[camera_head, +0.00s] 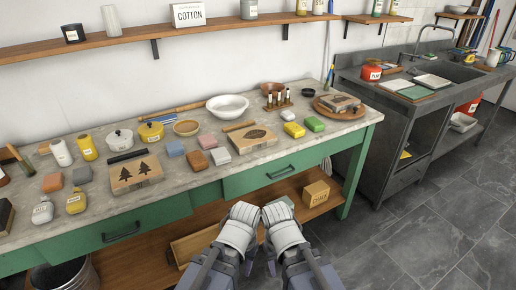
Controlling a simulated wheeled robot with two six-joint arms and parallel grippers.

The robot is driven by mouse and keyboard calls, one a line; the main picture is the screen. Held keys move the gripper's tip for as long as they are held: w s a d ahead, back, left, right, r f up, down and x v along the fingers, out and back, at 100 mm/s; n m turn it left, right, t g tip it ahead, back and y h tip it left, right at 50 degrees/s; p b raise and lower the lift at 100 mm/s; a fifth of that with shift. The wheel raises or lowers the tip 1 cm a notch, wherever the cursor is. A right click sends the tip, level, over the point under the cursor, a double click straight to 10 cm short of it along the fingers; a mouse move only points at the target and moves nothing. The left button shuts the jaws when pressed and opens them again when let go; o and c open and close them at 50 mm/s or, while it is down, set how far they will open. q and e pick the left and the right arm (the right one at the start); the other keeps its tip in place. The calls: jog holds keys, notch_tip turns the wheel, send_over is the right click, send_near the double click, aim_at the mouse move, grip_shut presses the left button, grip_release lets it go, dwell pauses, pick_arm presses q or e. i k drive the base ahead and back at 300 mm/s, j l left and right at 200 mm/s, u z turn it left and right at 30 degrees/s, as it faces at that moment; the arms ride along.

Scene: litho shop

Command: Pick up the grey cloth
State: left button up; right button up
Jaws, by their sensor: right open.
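Two small grey folded pieces lie on the worktop, one at the left (82,175) and one near the middle (220,156). They could be cloths or sponges; I cannot tell which is the grey cloth. My left gripper (243,212) and right gripper (277,211) are side by side at the bottom middle, in front of the green bench and below its worktop. Both are apart from the grey pieces. The right gripper is open, with nothing seen in it. The left gripper's jaws are too unclear to judge.
The worktop (330,128) is crowded. A blue piece (175,148), a brown piece (197,160) and a carved wood block (252,138) lie near the middle grey piece. A tree-carved block (136,173) stands further left. A dark sink unit (400,115) is at right; the floor before it is clear.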

aim_at(82, 175)
jog(key=u, duration=1.45)
